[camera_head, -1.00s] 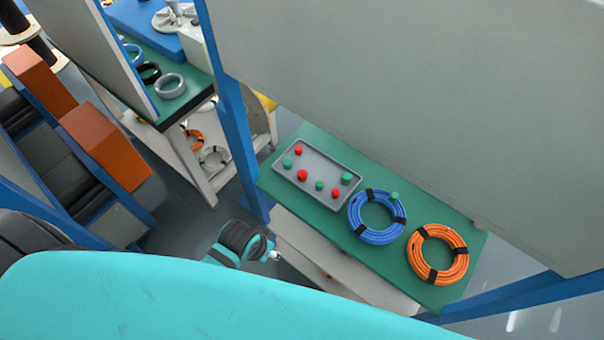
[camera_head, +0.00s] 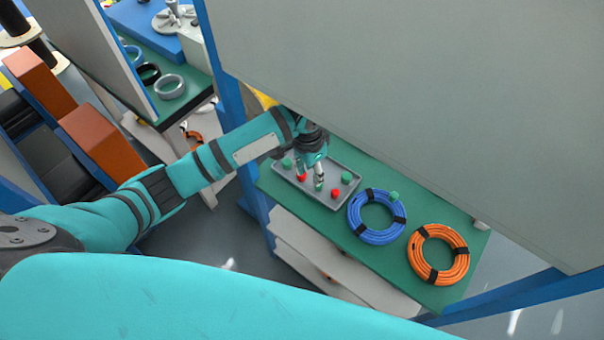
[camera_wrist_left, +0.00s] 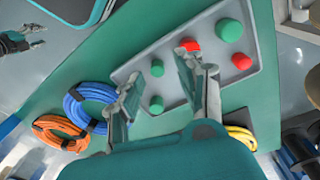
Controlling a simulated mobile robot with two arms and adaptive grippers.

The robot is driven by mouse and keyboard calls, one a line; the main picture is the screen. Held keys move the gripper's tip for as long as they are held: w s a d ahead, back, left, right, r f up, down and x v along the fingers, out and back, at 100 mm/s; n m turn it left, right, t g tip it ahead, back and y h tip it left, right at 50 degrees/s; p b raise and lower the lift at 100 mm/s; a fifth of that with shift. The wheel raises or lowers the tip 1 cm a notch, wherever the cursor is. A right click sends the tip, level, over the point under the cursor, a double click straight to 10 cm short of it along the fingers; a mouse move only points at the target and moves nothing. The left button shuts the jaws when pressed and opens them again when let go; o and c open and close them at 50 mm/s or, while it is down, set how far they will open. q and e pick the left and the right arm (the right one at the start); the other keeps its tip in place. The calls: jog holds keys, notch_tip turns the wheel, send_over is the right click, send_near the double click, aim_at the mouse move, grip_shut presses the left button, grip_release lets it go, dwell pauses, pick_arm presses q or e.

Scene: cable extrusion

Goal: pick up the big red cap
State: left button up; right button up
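A grey tray (camera_head: 341,204) on the green table holds several red and green caps. A red cap (camera_head: 301,177) in the tray's front row looks like the larger red one; it is partly hidden by my left gripper (camera_head: 311,180). In the left wrist view this red cap (camera_wrist_left: 188,44) shows just beyond one finger. Another red cap (camera_head: 336,193) and a red cap in the left wrist view (camera_wrist_left: 242,62) are apart from it. My left gripper is open, its fingers over the tray with nothing between them. My right gripper (camera_wrist_left: 43,35) shows open and empty at the wrist view's upper left.
Green caps (camera_head: 347,178) stand among the red ones. A blue cable coil (camera_head: 367,236) and an orange coil (camera_head: 421,275) lie right of the tray. A large grey panel (camera_head: 420,110) overhangs the table's back. A blue post (camera_head: 229,105) stands left of the tray.

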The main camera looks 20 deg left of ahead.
aim_at(302, 178)
pick_arm(q)
jog(key=shift+y, duration=0.4)
jog(key=a+f, duration=0.1)
jog(key=w+a+f, duration=0.1)
jog(key=f, duration=0.1)
jog(key=w+a+f+p, duration=0.1)
jog(key=f, duration=0.1)
jog(key=shift+w+a+f, duration=0.1)
jog(key=shift+w+f, duration=0.1)
jog(key=c, duration=0.4)
